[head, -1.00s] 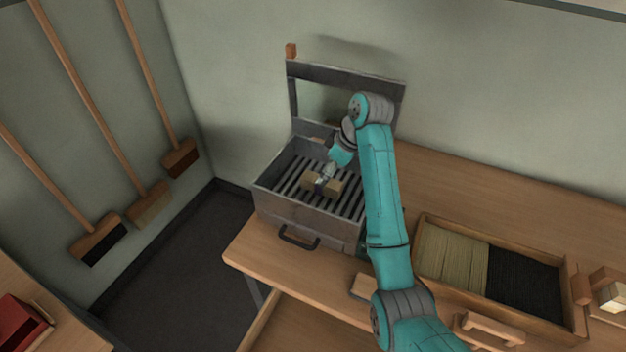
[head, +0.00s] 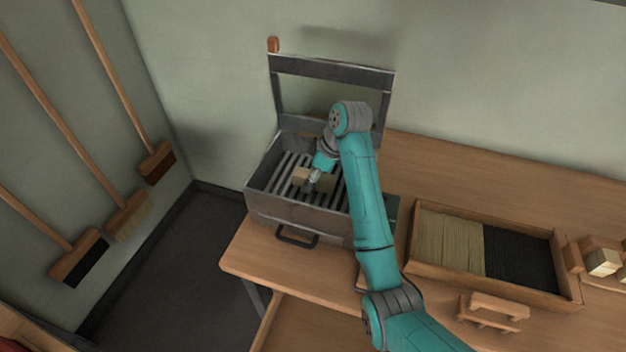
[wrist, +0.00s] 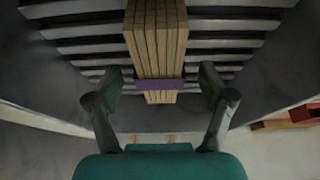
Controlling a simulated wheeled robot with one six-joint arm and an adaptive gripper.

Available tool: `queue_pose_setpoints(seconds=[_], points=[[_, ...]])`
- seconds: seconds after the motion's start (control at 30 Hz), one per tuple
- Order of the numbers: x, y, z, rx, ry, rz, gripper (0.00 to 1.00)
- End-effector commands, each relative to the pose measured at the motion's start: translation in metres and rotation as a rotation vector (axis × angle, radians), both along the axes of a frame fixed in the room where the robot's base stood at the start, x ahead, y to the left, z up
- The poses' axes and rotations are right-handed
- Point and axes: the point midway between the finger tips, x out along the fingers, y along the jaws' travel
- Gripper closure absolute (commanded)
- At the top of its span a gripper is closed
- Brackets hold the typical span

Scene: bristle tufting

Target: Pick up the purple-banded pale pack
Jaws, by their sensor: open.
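The pale pack (wrist: 157,45) is a bundle of light wooden strips with a purple band (wrist: 160,84) around it, seen in the wrist view. It lies on the dark slatted rack inside the grey metal box. In the head view the pack (head: 301,175) shows beside my gripper (head: 313,181), partly hidden by it. My gripper (wrist: 160,98) is open in the wrist view, with one finger on each side of the banded end and gaps between fingers and pack. Whether the fingers reach down to the pack's height is hard to tell.
The grey box (head: 300,215) has walls around the rack, a front handle (head: 296,238) and a raised frame (head: 330,68) behind. To the right, a wooden tray (head: 420,272) holds pale and black bristles. Small blocks (head: 602,262) stand at the far right.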

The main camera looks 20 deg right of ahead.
Motion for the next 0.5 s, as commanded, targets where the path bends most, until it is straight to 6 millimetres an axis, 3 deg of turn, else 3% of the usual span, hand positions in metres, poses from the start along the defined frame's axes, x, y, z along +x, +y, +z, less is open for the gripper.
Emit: queue_pose_setpoints(seconds=[0.5], points=[[0.0,0.0001,-0.0048,0.0,0.0,0.0,0.19]])
